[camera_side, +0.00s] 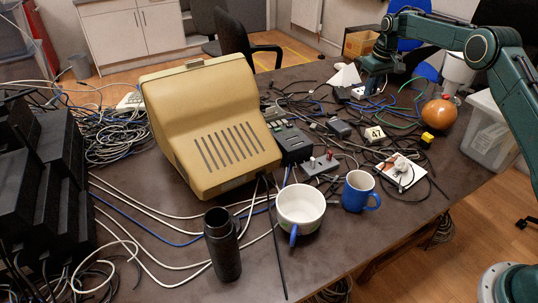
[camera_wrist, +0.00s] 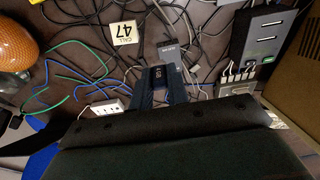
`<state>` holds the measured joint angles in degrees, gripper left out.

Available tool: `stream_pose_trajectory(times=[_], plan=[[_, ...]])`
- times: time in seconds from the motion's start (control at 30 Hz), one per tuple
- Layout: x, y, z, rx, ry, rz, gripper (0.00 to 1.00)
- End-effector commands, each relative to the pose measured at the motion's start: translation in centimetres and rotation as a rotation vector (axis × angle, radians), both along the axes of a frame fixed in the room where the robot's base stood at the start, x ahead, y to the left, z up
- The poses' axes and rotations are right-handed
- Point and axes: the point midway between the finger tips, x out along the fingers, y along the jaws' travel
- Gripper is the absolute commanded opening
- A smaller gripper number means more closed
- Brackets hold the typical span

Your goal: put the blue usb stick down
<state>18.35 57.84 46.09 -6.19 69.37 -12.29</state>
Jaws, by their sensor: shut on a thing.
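The blue usb stick (camera_wrist: 158,76) is dark blue with a pale marking. In the wrist view it sits between the two fingers of my gripper (camera_wrist: 162,84), which is shut on it. In the side view my gripper (camera_side: 371,88) points down at the back of the table, and a small blue patch shows between its fingers. The stick is over or near the dark tabletop (camera_side: 345,262); I cannot tell whether it touches the surface.
Cables lie around my gripper. A small grey box (camera_wrist: 170,53), a white socket strip (camera_wrist: 107,107) and a "47" block (camera_wrist: 122,32) are near. An orange round object (camera_side: 438,114) stands right. The blue mug (camera_side: 358,191) and beige casing (camera_side: 205,120) stand further forward.

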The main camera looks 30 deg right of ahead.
Motion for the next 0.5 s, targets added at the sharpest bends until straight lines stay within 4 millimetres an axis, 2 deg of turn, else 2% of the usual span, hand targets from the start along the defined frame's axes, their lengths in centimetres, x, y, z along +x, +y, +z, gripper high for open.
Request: stream_pose_trajectory(times=[0.5], plan=[[-0.1, 0.1, -9.6, 0.001, 0.005, 0.003, 0.0]])
